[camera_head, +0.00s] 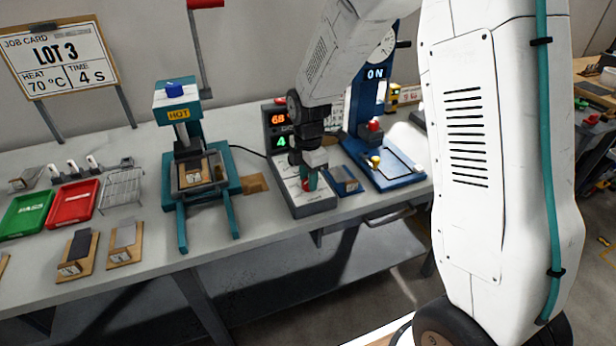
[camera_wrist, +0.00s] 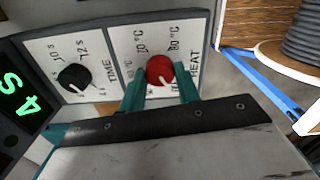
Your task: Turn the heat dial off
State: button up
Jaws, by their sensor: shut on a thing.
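The red heat dial (camera_wrist: 159,69) sits on the control panel, beside printed temperature marks and the word HEAT in the wrist view. My gripper (camera_wrist: 160,80) has its teal fingers on both sides of the dial and is shut on it. The dial's white pointer line points down and slightly right in that view. In the head view my gripper (camera_head: 311,180) reaches down onto the grey control box (camera_head: 312,206), and the dial is mostly hidden there. The box's display (camera_head: 278,129) reads what looks like 68 in orange and 4 in green.
A black time dial (camera_wrist: 74,77) sits beside the heat dial. A teal press (camera_head: 178,120) marked HOT stands left of the box, and a blue machine (camera_head: 375,110) marked ON stands right. The job card (camera_head: 58,57) reads 70 °C, 4 s.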

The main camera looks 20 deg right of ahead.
jog(key=shift+w, duration=0.1)
dwell(0.3)
jog(key=o, duration=1)
jog(key=shift+c, duration=0.2)
notch_tip(320, 180, up, 8)
jog(key=shift+f, duration=0.1)
